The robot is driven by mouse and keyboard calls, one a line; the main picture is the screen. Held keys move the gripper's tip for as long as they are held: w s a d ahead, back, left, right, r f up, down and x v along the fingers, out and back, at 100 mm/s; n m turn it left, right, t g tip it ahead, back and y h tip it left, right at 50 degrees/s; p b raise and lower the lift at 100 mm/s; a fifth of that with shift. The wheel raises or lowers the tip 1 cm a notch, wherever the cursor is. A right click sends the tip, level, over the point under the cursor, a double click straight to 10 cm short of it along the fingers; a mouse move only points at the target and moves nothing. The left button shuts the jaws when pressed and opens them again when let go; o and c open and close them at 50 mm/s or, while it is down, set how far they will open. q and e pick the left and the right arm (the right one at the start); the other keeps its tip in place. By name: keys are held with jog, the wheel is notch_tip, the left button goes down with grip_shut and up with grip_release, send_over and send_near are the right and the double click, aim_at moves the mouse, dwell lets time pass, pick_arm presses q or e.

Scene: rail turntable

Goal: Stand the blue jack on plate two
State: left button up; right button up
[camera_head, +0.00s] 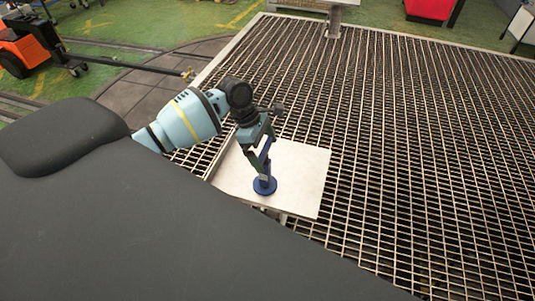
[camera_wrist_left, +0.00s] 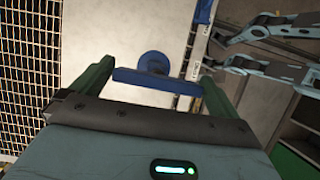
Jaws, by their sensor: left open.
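The blue jack (camera_head: 264,186) is upright over the pale square plate (camera_head: 306,170), with its round base low at the plate's near left part. I cannot tell for sure whether the base touches. No number is readable on the plate. My left gripper (camera_head: 262,150) is directly above the base, at the jack's upper part. In the left wrist view, the jack's blue crossbar (camera_wrist_left: 155,82) lies between the open fingers, with its round base (camera_wrist_left: 153,62) beyond it. The plate (camera_wrist_left: 115,22) shows behind the jack there.
A metal grating (camera_head: 420,150) surrounds the plate. A pale post (camera_head: 333,22) stands at the far edge. An orange machine (camera_head: 25,50) stands at upper left.

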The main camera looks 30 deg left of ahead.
pick_arm(q)
jog(key=v, duration=0.9)
jog(key=shift+a+r, duration=0.15)
jog(key=shift+r, duration=0.15)
jog(key=shift+s+f, duration=0.1)
pick_arm(e)
jog(key=shift+s, duration=0.1)
